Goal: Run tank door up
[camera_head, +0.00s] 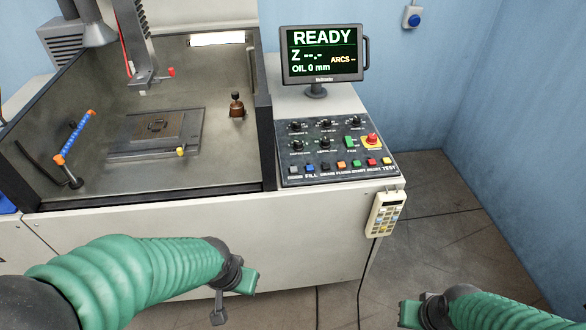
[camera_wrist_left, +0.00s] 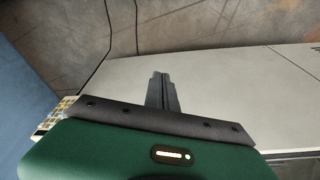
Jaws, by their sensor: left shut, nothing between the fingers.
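The tank (camera_head: 190,62) stands open at the front, and its inside shows in the head view. A dark sill (camera_head: 150,201) runs along its lower front edge; no raised door panel shows across the opening. The control panel (camera_head: 335,150) right of the tank has knobs, a row of coloured buttons and a red stop button (camera_head: 371,140). Some button labels are too small to read. My left gripper (camera_head: 218,312) is low in front of the white cabinet, apart from the panel; its fingers are shut and empty in the left wrist view (camera_wrist_left: 162,82).
A monitor (camera_head: 322,54) reading READY stands behind the panel. A handheld pendant (camera_head: 385,213) hangs on the cabinet's right corner, with a cable below it. A plate with a workpiece (camera_head: 155,128) lies in the tank. Floor (camera_head: 450,220) is clear at right.

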